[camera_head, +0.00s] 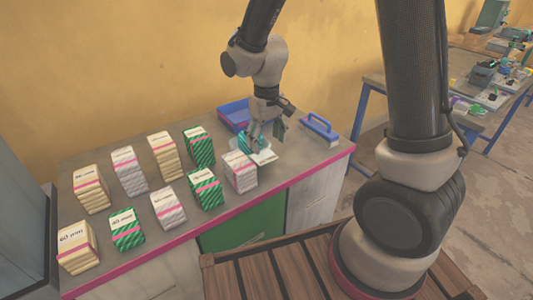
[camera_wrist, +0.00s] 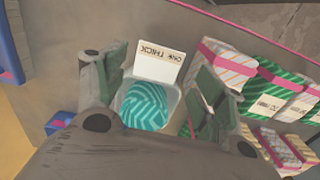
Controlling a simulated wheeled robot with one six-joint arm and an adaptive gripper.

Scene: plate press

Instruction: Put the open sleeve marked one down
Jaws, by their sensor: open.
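The open sleeve (camera_head: 265,157) shows in the head view at the right part of the counter, partly hidden by my gripper (camera_head: 265,133). In the wrist view the sleeve (camera_wrist: 160,66) is white, its raised flap marked "ONE THICK", with a teal striped round thing (camera_wrist: 146,106) inside. My gripper (camera_wrist: 163,75) is open, its two fingers on either side of the sleeve. A gap shows beside the right finger; I cannot tell whether the left finger touches. The sleeve appears to be at the counter top (camera_head: 215,215).
Several banded stacks stand in two rows to the left, the nearest a pink-striped one (camera_head: 240,172) close beside the sleeve. A blue tray (camera_head: 233,113) lies behind my gripper. A blue-handled tool (camera_head: 320,128) lies to the right. A second bench (camera_head: 375,78) stands farther right.

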